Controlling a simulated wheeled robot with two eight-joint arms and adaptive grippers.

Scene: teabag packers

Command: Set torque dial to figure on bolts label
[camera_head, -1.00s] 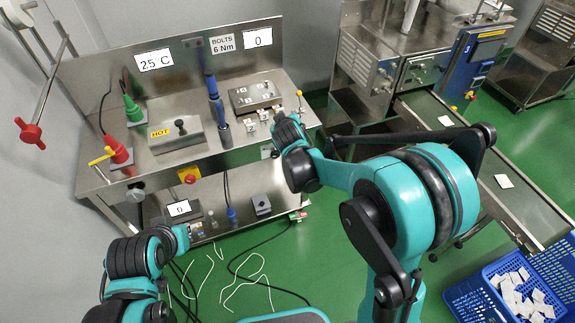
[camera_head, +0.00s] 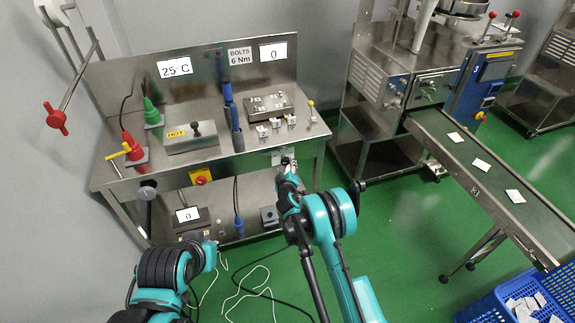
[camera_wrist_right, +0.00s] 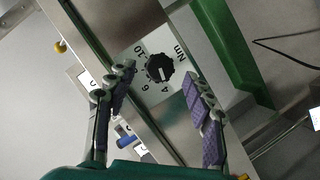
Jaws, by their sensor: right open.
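The torque dial (camera_wrist_right: 160,68) is a black knob on a white plate marked 4, 6, 10 and Nm in the right wrist view. Its pale mark seems to face the 4 side, but the exact setting is hard to read. My right gripper (camera_wrist_right: 158,76) is open, with its fingers on either side of the dial and apart from it. The bolts label (camera_head: 240,57) reads 6 Nm. My left gripper (camera_head: 211,254) is low at left, its fingers unclear.
The steel bench (camera_head: 205,158) holds a HOT box (camera_head: 190,138), a blue screwdriver-like tool (camera_head: 231,110) and a bolted plate (camera_head: 269,107). A display (camera_head: 273,52) reads 0. A red-and-yellow switch (camera_head: 201,177) is on the front.

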